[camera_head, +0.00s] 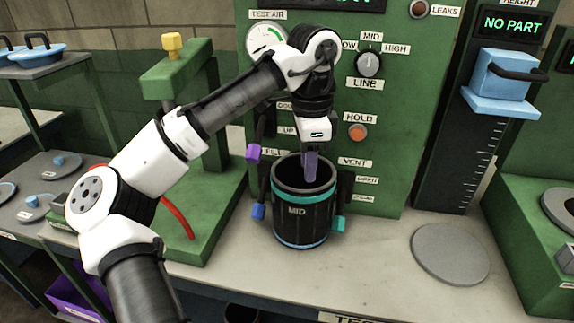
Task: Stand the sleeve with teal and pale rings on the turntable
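The black sleeve (302,226) stands upright on the pale bench in front of the green test panel. My gripper (311,168) points down over the sleeve's open top. A purplish finger overlaps the opening; whether it touches the wall, and whether the gripper is open or shut, I cannot tell. A flat round grey disc (450,254), possibly the turntable, lies empty on the bench to the right.
A dark height gauge (470,145) with a blue slide block (500,82) and a NO PART display rises behind the disc. A green press (200,190) stands left. Coloured knobs flank the sleeve. The bench between sleeve and disc is clear.

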